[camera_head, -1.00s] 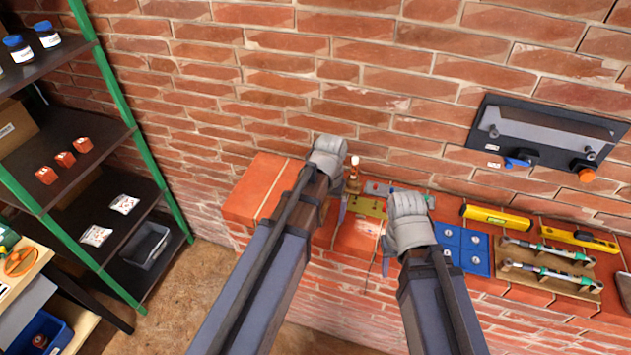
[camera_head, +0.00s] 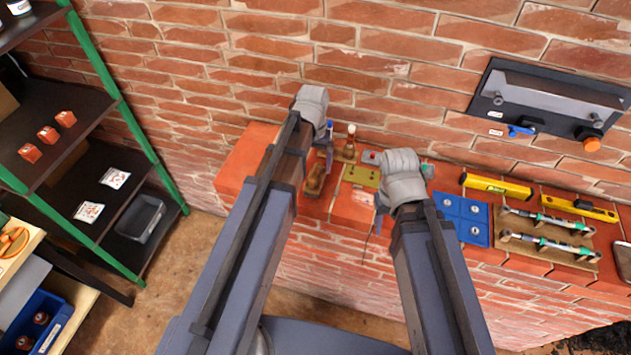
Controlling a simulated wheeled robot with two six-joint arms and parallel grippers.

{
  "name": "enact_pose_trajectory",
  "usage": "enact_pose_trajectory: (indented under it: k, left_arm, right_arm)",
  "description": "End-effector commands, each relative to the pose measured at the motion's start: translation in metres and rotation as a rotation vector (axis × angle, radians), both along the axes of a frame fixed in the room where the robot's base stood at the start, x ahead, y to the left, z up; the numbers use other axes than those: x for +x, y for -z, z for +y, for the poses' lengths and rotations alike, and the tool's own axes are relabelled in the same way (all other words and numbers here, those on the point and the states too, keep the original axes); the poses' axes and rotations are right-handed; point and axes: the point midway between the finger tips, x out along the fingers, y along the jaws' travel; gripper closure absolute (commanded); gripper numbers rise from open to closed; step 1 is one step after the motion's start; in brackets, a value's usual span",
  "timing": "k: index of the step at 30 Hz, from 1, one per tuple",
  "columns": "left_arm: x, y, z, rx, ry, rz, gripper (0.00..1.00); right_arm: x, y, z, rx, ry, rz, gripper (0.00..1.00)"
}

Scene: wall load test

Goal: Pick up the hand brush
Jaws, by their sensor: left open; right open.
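A brown wooden object, which looks like the hand brush (camera_head: 317,177), lies on the brick ledge (camera_head: 237,180) just right of my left forearm. Part of it is hidden behind that arm. My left gripper (camera_head: 311,104) is above the back of the ledge near the wall, beyond the brush and apart from it in the picture. My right gripper (camera_head: 400,175) is over the ledge, to the right of the brush and a green plate. Both grippers are open and appear empty, though the fingers are seen from behind and mostly hidden.
A small brown bottle-like item (camera_head: 350,143) and a green plate (camera_head: 361,176) sit between the grippers. To the right are a blue plate (camera_head: 463,218), yellow levels (camera_head: 497,187) and a wooden tool board (camera_head: 530,246). The wall stands close behind; a shelf rack (camera_head: 118,90) is left.

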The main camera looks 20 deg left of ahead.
Motion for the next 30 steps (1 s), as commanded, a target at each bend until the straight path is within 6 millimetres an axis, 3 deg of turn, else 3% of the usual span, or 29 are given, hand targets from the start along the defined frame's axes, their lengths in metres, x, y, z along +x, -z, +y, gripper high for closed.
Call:
enact_pose_trajectory:
  k: [5,15,25,30]
  left_arm:
    - [-0.002,0.009,-0.002,0.000,0.001,0.000,0.05]
    - [-0.005,0.049,-0.008,0.000,0.000,0.000,0.05]
    - [-0.005,0.051,-0.007,0.000,0.000,0.000,0.05]
    - [-0.005,0.051,-0.007,0.000,0.000,0.000,0.23]
  right_arm:
    - [0.000,0.009,0.000,0.000,0.000,0.000,0.50]
    - [0.000,0.049,0.000,0.000,0.001,0.000,0.50]
    - [0.000,0.051,0.000,0.000,0.001,0.000,0.50]
    - [0.000,0.051,0.000,0.000,0.001,0.000,0.50]
